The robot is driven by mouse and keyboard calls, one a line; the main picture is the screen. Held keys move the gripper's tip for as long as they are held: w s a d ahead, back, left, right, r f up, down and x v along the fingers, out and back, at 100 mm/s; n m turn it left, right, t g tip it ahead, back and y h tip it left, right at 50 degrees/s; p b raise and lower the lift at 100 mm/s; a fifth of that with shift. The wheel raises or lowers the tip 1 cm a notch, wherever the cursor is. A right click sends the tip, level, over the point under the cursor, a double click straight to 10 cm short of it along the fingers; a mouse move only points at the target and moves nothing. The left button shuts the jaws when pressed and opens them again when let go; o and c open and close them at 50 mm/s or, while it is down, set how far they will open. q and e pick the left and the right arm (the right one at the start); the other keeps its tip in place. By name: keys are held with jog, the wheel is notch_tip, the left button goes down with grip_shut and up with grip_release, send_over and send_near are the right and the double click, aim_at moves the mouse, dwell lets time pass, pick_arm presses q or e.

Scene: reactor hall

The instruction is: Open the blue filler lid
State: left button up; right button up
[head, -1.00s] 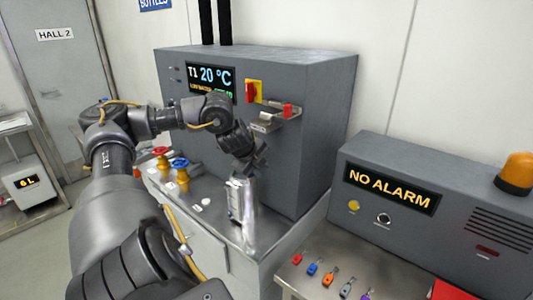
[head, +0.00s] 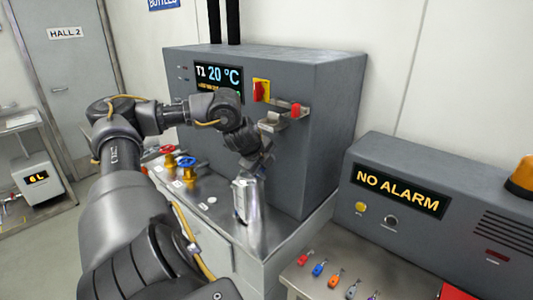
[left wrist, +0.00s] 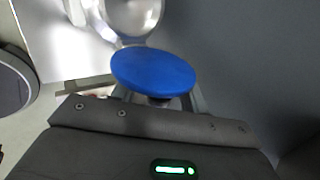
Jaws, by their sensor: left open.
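The blue filler lid (left wrist: 152,72) shows in the left wrist view as a flat blue oval, just ahead of my left gripper (left wrist: 158,101). The gripper is open, with parts of its fingers visible either side below the lid. A shiny steel surface (left wrist: 132,15) lies behind the lid. In the head view my left gripper (head: 258,166) is over the steel vessel (head: 248,205) on the bench, beside the grey cabinet. The blue lid cannot be made out there. Whether the fingers touch the lid cannot be told. My right gripper is not in view.
The grey cabinet (head: 320,120) carries a red-handled yellow switch (head: 261,91) and a bracket with a red part (head: 295,111). Red (head: 168,150) and blue (head: 187,163) valve wheels stand left of the vessel. The alarm box (head: 420,220) and several coloured tags are at the right.

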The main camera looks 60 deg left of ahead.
pick_arm(q)
jog(key=b+v, duration=0.2)
jog(key=v, duration=0.8)
jog(key=shift+s+b, duration=0.15)
jog(key=shift+b, duration=0.2)
